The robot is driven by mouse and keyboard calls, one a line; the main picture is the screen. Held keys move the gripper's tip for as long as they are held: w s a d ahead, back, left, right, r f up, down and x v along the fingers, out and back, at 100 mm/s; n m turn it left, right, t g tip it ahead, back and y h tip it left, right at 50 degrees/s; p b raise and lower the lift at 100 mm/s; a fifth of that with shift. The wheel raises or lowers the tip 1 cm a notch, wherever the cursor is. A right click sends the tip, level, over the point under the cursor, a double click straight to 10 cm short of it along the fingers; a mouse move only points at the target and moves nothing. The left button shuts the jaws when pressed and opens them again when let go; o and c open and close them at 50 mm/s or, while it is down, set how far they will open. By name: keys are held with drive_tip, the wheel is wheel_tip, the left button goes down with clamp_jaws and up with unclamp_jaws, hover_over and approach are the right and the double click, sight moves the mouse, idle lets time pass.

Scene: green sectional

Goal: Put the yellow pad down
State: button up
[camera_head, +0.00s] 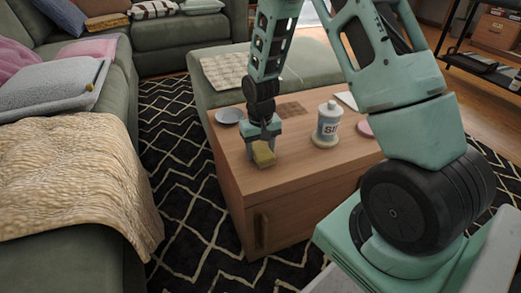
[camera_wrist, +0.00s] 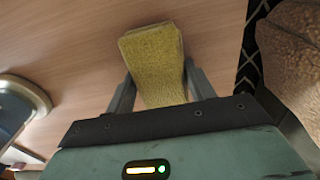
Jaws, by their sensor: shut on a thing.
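The yellow pad (camera_head: 263,154) is between the fingers of my gripper (camera_head: 264,139), over the wooden table (camera_head: 297,166) near its left edge in the head view. In the wrist view the yellow pad (camera_wrist: 155,62) sticks out past both fingertips of my gripper (camera_wrist: 158,84), with the tabletop (camera_wrist: 70,45) behind it. My gripper is shut on the pad. I cannot tell whether the pad's lower end touches the tabletop.
A white bottle (camera_head: 328,126) stands right of my gripper. A small bowl (camera_head: 229,116) and a brown mat (camera_head: 291,110) lie behind it, and a pink disc (camera_head: 365,128) lies farther right. A sofa with a tan throw (camera_head: 75,180) is at the left. The front of the tabletop is clear.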

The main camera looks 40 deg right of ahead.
sight(260, 148)
drive_tip(key=shift+f, duration=0.25)
drive_tip(key=shift+f, duration=0.25)
drive_tip(key=o, duration=0.9)
drive_tip(key=shift+c, duration=0.2)
drive_tip(key=shift+o, duration=0.5)
wheel_tip(260, 148, up, 13)
drive_tip(key=p, duration=0.5)
drive_tip(key=shift+f, duration=0.2)
drive_tip(key=s+a+r+n, duration=0.3)
drive_tip(key=s+a+r, duration=0.15)
drive_tip(key=a, duration=0.45)
drive_tip(key=s+a+r+n, duration=0.2)
drive_tip(key=s+a+r, duration=0.25)
drive_tip(key=a, duration=0.45)
drive_tip(key=s+a+r+n, duration=0.1)
drive_tip(key=s+a+n, duration=0.2)
drive_tip(key=s, duration=0.4)
drive_tip(key=s+a+r+n, duration=0.2)
drive_tip(key=s+a, duration=0.1)
drive_tip(key=s, duration=0.5)
drive_tip(key=shift+a+r+n+y, duration=0.2)
drive_tip(key=shift+n+y, duration=0.1)
drive_tip(key=shift+n, duration=0.1)
